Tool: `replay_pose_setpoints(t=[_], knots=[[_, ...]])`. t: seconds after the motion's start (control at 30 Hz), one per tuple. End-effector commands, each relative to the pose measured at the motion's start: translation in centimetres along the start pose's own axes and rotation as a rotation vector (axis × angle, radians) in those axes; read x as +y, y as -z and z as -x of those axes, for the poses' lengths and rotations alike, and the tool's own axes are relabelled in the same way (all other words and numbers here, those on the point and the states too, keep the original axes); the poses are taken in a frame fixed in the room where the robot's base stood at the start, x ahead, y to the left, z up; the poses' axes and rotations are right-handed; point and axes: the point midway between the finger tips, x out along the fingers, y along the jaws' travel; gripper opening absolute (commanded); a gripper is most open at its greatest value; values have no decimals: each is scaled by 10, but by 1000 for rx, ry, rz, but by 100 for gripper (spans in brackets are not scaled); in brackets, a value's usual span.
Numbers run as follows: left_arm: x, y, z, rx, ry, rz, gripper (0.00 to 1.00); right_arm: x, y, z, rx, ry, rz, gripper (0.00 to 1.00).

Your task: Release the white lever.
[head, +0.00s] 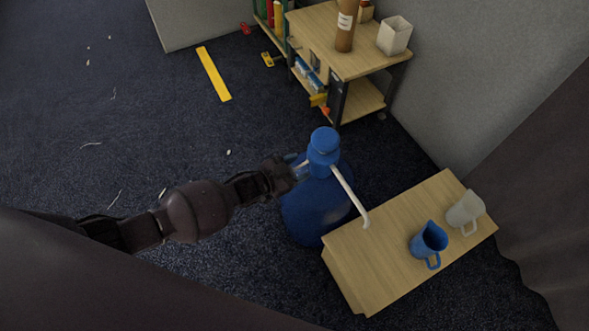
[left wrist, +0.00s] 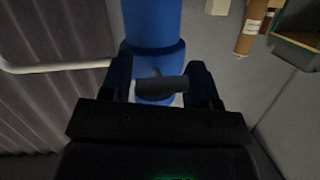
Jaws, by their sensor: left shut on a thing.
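A large blue bottle (head: 305,215) stands beside a low wooden table, with a blue pump head (head: 323,145) on top. A white spout (head: 349,196) slopes from the pump to the table's edge. My left gripper (head: 293,172) reaches in from the left against the pump. In the left wrist view its fingers (left wrist: 162,92) are closed around a short bar, the lever (left wrist: 162,86), which looks grey in shadow below the blue pump column (left wrist: 152,40). In the head view the gripper mostly hides the lever. My right gripper is not in view.
The wooden table (head: 385,265) bears a blue jug (head: 428,240) and a pale mug (head: 464,211). The dark carpet at left is mostly clear, with a yellow strip (head: 213,74).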

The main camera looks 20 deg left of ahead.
Motion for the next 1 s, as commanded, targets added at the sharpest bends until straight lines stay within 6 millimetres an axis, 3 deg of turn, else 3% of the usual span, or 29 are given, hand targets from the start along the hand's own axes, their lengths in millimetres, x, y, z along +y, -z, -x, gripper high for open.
replay_pose_setpoints(t=[0.03, 0.23, 0.63, 1.0], knots=[[-10, 18, 1, -28, 1, -23, 32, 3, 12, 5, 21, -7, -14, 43], [-11, 22, 4, -198, -27, -40, 32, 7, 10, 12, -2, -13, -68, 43], [-11, 27, 6, -512, -77, -71, 32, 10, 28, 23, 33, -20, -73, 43], [-10, 31, 6, -775, -120, -91, 32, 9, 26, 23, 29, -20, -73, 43]])
